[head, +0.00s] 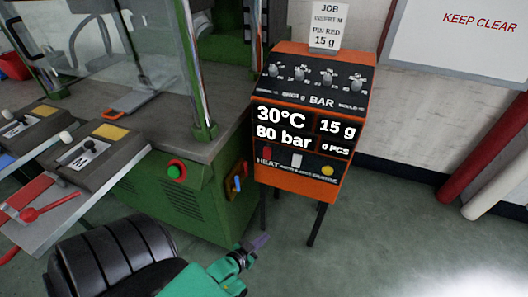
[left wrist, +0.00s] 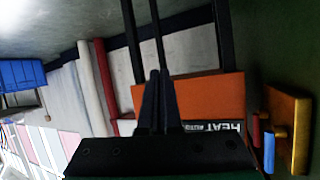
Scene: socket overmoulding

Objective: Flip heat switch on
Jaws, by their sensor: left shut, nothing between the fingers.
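The orange control box (head: 298,174) stands on dark legs right of the green machine. Its black front reads 30°C, 80 bar, 15 g. The heat switch (head: 266,149) is a small red switch above the HEAT label at the panel's lower left; its on or off position is too small to tell. My left gripper (head: 260,241) is shut and empty, below and in front of the box, apart from the switch. In the left wrist view its closed fingers (left wrist: 158,76) overlap the orange box (left wrist: 190,95), with the HEAT lettering partly visible beside them; the switch itself is hidden there.
That blue handle also shows in the left wrist view (left wrist: 268,148). Red and white pipes stand at the right wall. Floor right of the box is clear.

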